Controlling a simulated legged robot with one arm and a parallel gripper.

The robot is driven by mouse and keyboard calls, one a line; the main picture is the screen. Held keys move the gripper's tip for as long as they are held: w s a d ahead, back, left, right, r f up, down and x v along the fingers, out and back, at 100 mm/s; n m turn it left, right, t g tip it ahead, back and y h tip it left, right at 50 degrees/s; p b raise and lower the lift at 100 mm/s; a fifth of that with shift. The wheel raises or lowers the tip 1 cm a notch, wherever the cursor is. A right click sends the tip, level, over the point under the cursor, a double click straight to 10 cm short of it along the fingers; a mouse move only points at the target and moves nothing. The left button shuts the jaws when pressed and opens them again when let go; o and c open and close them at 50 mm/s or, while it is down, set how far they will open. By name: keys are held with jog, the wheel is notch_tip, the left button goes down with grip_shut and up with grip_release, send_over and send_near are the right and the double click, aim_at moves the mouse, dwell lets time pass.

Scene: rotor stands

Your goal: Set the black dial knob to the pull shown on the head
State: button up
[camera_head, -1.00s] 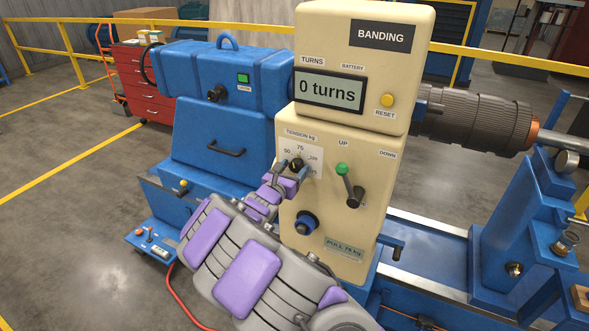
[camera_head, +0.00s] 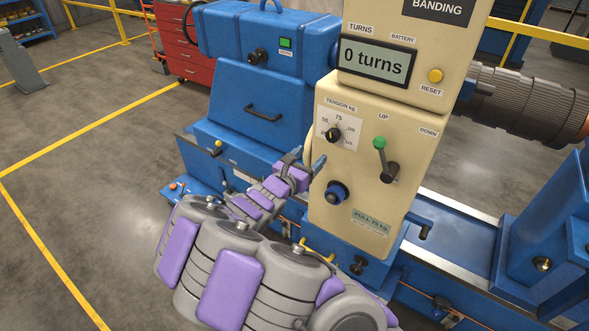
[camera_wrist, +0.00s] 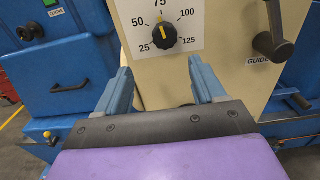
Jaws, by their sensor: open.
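The black dial knob (camera_head: 333,134) sits on the white tension scale of the cream banding head (camera_head: 372,150). In the wrist view the knob (camera_wrist: 164,37) shows its yellow pointer line aimed up at about 75. The scale there reads 25, 50, 75, 100 and 125. A small plate (camera_head: 371,221) low on the head appears to read PULL 75 kg. My gripper (camera_head: 305,163) is open and empty, below and left of the knob and apart from it. In the wrist view the blue fingers (camera_wrist: 161,76) stand apart, below the knob.
A blue housing (camera_head: 255,110) stands close on the left.

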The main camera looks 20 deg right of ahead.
jog(key=v, duration=0.6)
jog(key=shift+p, duration=0.3)
